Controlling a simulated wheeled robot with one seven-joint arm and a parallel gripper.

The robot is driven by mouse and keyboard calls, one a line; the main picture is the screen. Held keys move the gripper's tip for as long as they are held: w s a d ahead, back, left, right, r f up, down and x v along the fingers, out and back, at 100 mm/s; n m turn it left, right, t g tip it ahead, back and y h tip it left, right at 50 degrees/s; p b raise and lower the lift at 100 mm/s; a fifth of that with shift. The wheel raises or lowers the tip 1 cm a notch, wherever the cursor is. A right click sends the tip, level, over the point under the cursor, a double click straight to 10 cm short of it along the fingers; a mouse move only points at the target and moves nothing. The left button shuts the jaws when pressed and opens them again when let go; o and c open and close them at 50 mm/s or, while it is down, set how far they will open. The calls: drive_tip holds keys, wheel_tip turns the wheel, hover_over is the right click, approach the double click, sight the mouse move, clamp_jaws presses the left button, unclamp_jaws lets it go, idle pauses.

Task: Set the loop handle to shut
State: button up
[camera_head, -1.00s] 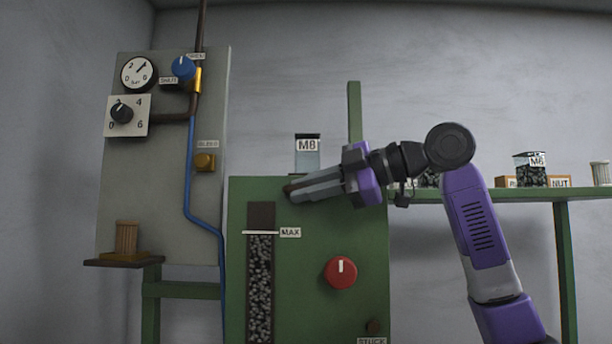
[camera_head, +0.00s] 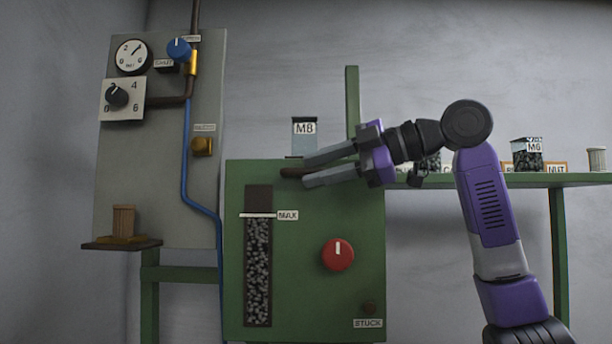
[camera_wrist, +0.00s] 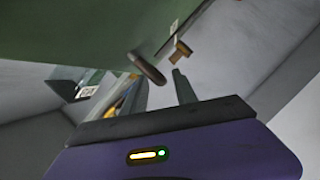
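A blue round handle (camera_head: 179,49) with a white mark sits on a brass valve (camera_head: 191,63) at the upper part of the grey panel. Its mark points roughly up, toward a small label (camera_head: 190,38); another label (camera_head: 164,64), perhaps reading SHUT, is at its lower left. I take this as the loop handle. My gripper (camera_head: 304,171) is open at the top of the green machine, well right of and below the blue handle. A brown rod (camera_head: 293,172) shows by its fingertips; in the wrist view the rod (camera_wrist: 147,68) lies near the open fingers (camera_wrist: 155,88).
The green machine (camera_head: 355,220) carries a red knob (camera_head: 338,255). An M8 jar (camera_head: 304,132) stands behind my gripper. The grey panel (camera_head: 150,180) also holds a gauge (camera_head: 131,57), a black dial (camera_head: 117,95), a brass bleed knob (camera_head: 202,146) and a blue hose (camera_head: 185,170).

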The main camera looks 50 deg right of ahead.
drive_tip(key=v, duration=0.5)
drive_tip(key=shift+b, duration=0.3)
